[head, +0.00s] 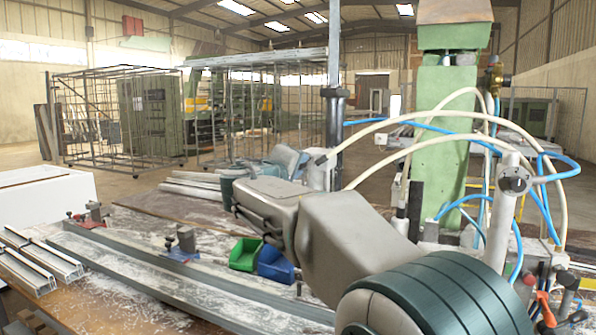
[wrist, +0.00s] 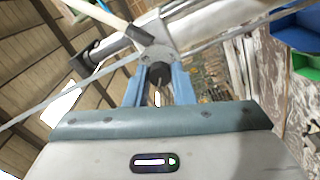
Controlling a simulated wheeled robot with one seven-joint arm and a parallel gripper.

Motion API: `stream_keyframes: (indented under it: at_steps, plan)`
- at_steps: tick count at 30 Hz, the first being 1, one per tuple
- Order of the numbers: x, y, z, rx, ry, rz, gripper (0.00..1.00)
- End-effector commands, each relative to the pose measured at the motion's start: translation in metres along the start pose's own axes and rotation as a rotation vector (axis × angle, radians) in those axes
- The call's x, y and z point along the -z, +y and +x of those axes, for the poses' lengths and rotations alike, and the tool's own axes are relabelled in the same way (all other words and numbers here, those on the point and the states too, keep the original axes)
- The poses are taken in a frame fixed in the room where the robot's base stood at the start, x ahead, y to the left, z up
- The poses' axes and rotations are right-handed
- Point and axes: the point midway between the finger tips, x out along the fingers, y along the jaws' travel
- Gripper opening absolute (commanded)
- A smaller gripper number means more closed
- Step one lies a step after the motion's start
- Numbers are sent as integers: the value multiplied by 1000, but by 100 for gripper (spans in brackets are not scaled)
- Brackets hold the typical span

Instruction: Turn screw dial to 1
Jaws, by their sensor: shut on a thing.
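My gripper (wrist: 158,92) has its two blue fingers on either side of a small dark round knob (wrist: 158,72) and is shut on it. The knob, which looks like the screw dial, sits on the end of a silver fitting (wrist: 157,37) on a metal cylinder. Its markings are hidden or too small to read, so I cannot tell its setting. In the head view my arm hides the fingertips and this knob. A similar black dial (head: 516,180) shows on a pale upright cylinder at the right, with no gripper on it.
Pale and blue hoses (head: 470,135) loop around the green machine column (head: 440,130). Green (head: 245,254) and blue (head: 275,264) bins sit on the bench beside my arm. Long metal profiles (head: 190,275) and small clamps (head: 183,241) occupy the left of the bench.

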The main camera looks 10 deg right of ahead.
Motion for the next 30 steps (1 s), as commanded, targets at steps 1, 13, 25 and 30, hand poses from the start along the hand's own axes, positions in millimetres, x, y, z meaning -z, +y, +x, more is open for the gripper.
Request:
stream_keyframes:
  at_steps: [1,13,25,30]
  plan:
    - [0,-1,0,0,-1,-15,0]
    - [0,0,0,0,-1,-71,0]
    - [0,0,0,0,-1,-70,44]
    - [0,0,0,0,-1,-69,44]
